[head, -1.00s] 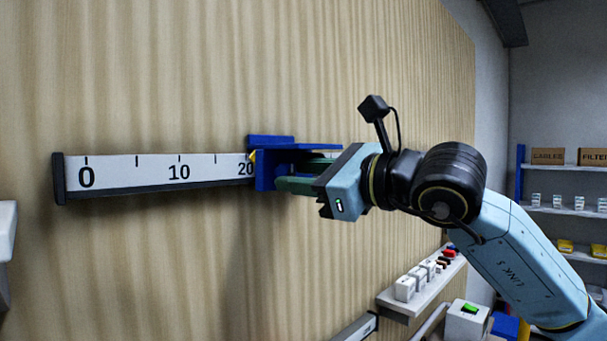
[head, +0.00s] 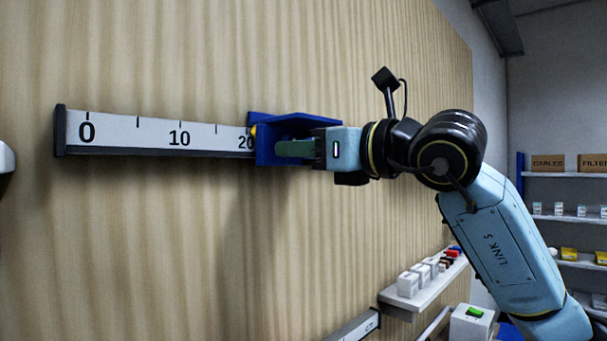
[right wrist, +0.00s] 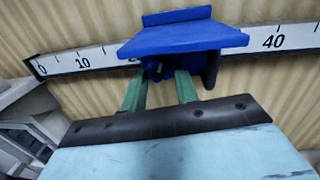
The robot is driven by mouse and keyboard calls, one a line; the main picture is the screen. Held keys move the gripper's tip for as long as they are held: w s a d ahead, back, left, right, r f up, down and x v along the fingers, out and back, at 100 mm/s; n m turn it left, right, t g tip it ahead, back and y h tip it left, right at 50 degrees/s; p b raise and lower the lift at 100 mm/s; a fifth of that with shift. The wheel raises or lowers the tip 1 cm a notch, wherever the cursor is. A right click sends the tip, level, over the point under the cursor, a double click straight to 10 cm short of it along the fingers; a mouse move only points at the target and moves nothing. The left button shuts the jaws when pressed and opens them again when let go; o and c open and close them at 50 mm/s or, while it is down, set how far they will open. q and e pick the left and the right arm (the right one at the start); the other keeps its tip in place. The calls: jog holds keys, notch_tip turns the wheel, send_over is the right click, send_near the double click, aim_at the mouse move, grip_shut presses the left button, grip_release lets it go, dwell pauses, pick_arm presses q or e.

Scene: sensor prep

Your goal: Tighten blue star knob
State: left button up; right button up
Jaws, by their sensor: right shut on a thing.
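A blue carriage (head: 315,120) sits on the white scale rail (head: 160,137) near the 20 mark. It also shows in the right wrist view (right wrist: 185,38). My right gripper (head: 280,149) reaches in from the right, its green fingers inside the carriage's bracket. In the right wrist view, the two fingers (right wrist: 160,80) stand on either side of a dark blue star knob (right wrist: 157,69) and are shut on it. The knob is mostly in shadow there, and hidden by the carriage and fingers in the head view. My left gripper is out of view.
The rail is fixed to a ribbed wooden wall (head: 150,240). A small shelf (head: 415,297) with white boxes juts out below right. A storage rack (head: 580,172) stands far right. The space in front of the wall left of my arm is clear.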

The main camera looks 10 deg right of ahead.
jog(key=m+b, duration=0.4)
jog(key=m, duration=0.3)
jog(key=m+t+h+b, duration=0.1)
jog(key=m+b, duration=0.4)
jog(key=m, duration=0.2)
jog(key=m+t+h+b, duration=0.1)
jog(key=m+b, duration=0.4)
jog(key=m, duration=0.2)
jog(key=shift+s+a+r, duration=0.1)
jog(key=shift+s+a, duration=0.1)
jog(key=shift+a, duration=0.05)
jog(key=o, duration=0.7)
jog(key=shift+o, duration=1.4)
jog(key=shift+d+r, duration=0.1)
